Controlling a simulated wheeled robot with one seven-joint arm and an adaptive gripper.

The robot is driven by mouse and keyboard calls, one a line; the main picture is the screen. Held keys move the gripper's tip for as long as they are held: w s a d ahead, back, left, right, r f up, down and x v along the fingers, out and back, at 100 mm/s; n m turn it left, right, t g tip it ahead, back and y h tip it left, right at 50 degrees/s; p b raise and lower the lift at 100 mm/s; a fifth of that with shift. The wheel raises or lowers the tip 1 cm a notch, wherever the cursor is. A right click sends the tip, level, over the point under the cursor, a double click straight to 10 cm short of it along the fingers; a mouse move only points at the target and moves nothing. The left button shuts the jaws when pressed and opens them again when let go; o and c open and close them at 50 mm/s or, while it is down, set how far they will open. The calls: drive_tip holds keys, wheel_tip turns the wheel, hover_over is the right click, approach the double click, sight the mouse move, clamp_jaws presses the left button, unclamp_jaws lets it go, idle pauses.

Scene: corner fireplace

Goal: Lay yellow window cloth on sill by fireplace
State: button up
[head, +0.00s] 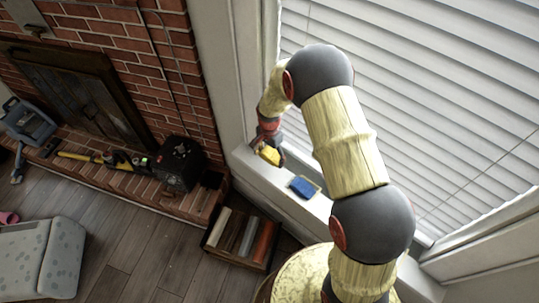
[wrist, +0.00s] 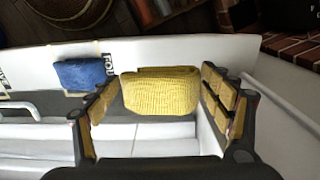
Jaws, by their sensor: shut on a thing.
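The yellow cloth (head: 270,154) is in my gripper (head: 267,148), at the left end of the white window sill (head: 325,207) near the fireplace. In the wrist view, the folded, ribbed yellow cloth (wrist: 160,92) sits between the two padded fingers of my gripper (wrist: 158,100), which is shut on it. The cloth is over or on the sill; I cannot tell whether it touches. A blue cloth (head: 303,187) lies on the sill to the right of my gripper, apart from it. It also shows in the wrist view (wrist: 82,74), left of the fingers.
White blinds (head: 430,90) and the window frame rise behind the sill. The brick fireplace (head: 120,60) is to the left, with a black box (head: 180,163) on its hearth. A crate of rolls (head: 240,238) stands on the floor below the sill. The sill's middle has free room.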

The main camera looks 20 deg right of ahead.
sight(269, 172)
drive_tip(key=shift+f+b, duration=2.05)
drive_tip(key=shift+f, duration=1.85)
drive_tip(key=shift+f+b, duration=0.35)
drive_tip(key=shift+f, duration=0.25)
drive_tip(key=o, duration=1.4)
drive_tip(key=shift+c, duration=0.2)
wheel_tip(269, 172, up, 12)
